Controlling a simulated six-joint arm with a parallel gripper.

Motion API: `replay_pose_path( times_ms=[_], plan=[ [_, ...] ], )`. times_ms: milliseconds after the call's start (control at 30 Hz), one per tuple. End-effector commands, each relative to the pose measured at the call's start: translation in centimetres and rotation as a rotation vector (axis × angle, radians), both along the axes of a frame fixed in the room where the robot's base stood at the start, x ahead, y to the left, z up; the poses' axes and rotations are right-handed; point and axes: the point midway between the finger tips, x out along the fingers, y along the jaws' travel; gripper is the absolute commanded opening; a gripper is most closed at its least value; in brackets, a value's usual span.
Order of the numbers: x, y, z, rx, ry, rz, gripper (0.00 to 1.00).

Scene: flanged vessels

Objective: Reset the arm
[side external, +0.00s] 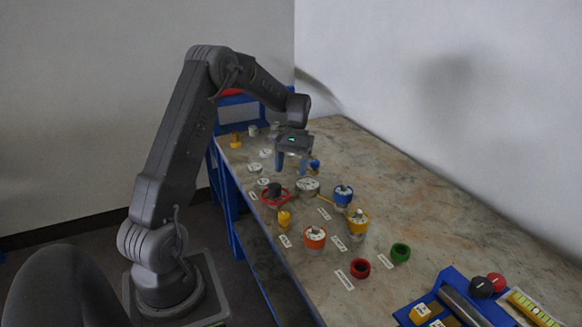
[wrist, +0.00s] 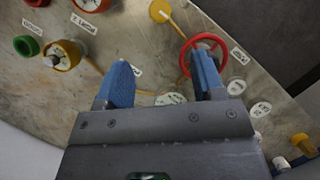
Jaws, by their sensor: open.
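My gripper (side external: 291,163) has blue fingers and a dark grey body. It is over the far half of the bench, its fingers pointing down. In the wrist view my gripper (wrist: 162,84) shows its two fingers wide apart with nothing held between them. Below it lie a red ring-shaped handwheel (side external: 275,197) and a pale round labelled disc (side external: 308,185). The red handwheel also shows in the wrist view (wrist: 217,40), partly behind the finger on the right. The pale disc (wrist: 170,98) is partly hidden by the gripper body.
Blue-topped (side external: 343,195), yellow (side external: 357,222) and orange (side external: 315,237) vessels stand nearer the camera. A blue tray (side external: 452,272) is at front right. The bench's right side is mostly clear up to the wall.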

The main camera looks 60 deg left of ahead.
Motion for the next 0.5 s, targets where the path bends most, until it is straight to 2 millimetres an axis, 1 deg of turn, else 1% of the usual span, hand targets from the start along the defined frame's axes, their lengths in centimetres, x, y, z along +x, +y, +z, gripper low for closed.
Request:
replay_pose_path(
  times_ms=[67, 133, 167, 233, 267, 367, 400, 467, 500],
  plan=[
    [0.0, -0.1, 0.1, 0.0, -0.001, -0.001, 0.62],
    [0.1, -0.5, 0.5, 0.008, -0.01, -0.011, 0.62],
    [0.1, -0.9, 0.9, 0.013, -0.016, -0.02, 0.62],
    [0.2, -2.2, 2.3, 0.036, -0.047, -0.05, 0.62],
    [0.2, -3.0, 3.1, 0.049, -0.063, -0.069, 0.62],
    [-0.1, -6.4, 6.0, 0.098, -0.135, -0.143, 0.62],
    [-0.5, -7.9, 7.2, 0.118, -0.168, -0.176, 0.62],
    [-1.1, -10.2, 8.7, 0.148, -0.217, -0.227, 0.62],
    [-1.7, -11.6, 9.7, 0.166, -0.252, -0.259, 0.62]
  ],
)
